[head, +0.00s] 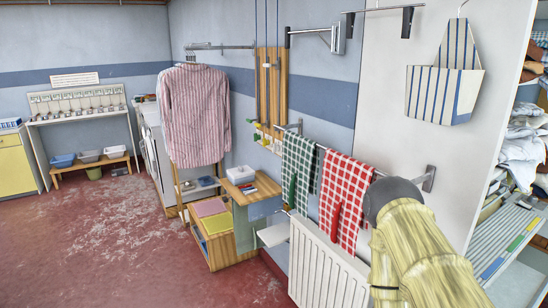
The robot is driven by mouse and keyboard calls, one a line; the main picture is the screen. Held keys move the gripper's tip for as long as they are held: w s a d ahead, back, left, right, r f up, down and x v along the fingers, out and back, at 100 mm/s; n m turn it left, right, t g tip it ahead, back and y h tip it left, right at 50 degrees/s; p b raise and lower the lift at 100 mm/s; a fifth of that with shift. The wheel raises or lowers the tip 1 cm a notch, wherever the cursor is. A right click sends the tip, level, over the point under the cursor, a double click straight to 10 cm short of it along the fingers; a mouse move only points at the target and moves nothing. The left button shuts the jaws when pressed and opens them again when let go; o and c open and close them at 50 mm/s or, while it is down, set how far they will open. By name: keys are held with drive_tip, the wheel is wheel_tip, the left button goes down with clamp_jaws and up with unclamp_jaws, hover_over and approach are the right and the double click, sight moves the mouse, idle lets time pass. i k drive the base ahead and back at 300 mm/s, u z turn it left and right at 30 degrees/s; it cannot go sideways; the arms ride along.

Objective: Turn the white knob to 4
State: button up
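I cannot make out a white knob or its number marks in the head view. My arm, with a yellow streaked cover and a dark grey rounded joint, rises at the lower right in front of the radiator and the white panel. My gripper does not show; it is out of the picture or hidden behind my arm. I see nothing held.
A white radiator (322,268) stands below a rail with a green checked towel (297,165) and a red checked towel (345,190). A wooden cabinet (254,215) and a striped shirt (194,115) are farther left. The red floor (110,240) is clear at left.

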sight(275, 148)
drive_tip(key=u, duration=1.2)
drive_tip(key=i, duration=2.05)
drive_tip(key=z, duration=0.8)
